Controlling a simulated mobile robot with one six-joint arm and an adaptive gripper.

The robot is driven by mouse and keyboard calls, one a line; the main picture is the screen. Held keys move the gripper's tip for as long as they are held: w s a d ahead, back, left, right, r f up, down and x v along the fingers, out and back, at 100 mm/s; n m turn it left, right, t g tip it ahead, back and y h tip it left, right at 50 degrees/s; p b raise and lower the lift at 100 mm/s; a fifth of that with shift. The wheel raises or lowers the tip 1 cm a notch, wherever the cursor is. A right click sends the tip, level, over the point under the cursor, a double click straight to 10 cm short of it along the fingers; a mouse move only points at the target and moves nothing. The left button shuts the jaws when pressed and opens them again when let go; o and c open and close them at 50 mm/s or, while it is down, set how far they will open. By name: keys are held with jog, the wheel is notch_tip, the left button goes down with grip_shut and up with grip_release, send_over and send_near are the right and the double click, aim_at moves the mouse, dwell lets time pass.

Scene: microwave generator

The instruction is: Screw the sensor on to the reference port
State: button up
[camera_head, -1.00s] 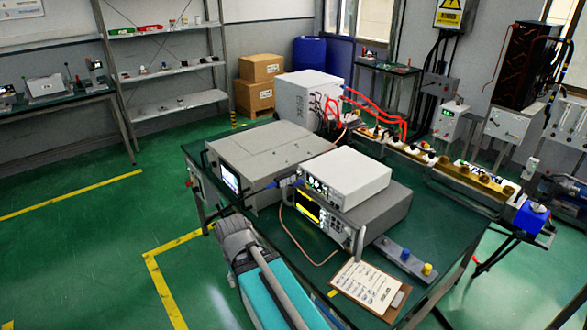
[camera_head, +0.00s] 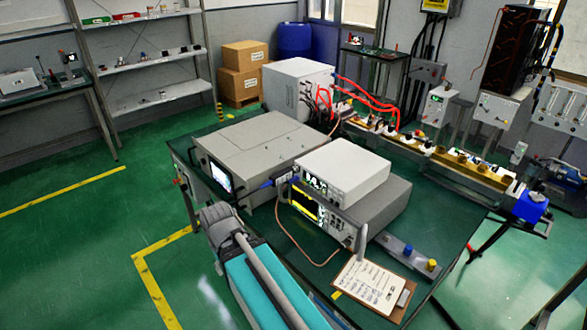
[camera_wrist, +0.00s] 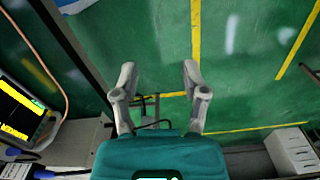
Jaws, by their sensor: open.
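My gripper (camera_wrist: 158,72) shows in the wrist view with its two grey fingers apart and nothing between them. It points over the green floor beside the table. The instrument with a yellow screen (camera_head: 305,204) sits on the green table under a white instrument (camera_head: 343,171). Its yellow screen also shows at the left of the wrist view (camera_wrist: 15,108), apart from the fingers. A copper-coloured cable (camera_head: 288,235) hangs in a loop at its front. A blue connector-like part (camera_head: 284,181) lies by its left side. I cannot tell surely which part is the sensor or the reference port.
A large grey instrument (camera_head: 258,145) stands left of the stack. A clipboard (camera_head: 370,286) lies at the table's front edge, near a grey block with blue and yellow knobs (camera_head: 415,257). A brass-coloured waveguide line (camera_head: 440,160) runs along the back right. Floor at left is open.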

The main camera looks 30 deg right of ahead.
jog(key=shift+o, duration=0.9)
notch_tip(320, 180, up, 19)
jog(key=m+t+p, duration=0.3)
jog(key=m+p, duration=1.3)
jog(key=p, duration=0.2)
send_over(295, 168)
jog(key=s, duration=0.3)
jog(key=shift+d+f, duration=0.1)
jog(key=shift+d, duration=0.1)
jog(key=shift+f, duration=0.15)
jog(key=b+x, duration=0.8)
jog(key=x, duration=0.1)
jog(key=b+x, duration=0.4)
jog(key=b, duration=0.1)
jog(key=shift+s+a+f, duration=0.1)
jog(key=shift+a+f, duration=0.15)
jog(key=shift+f, duration=0.05)
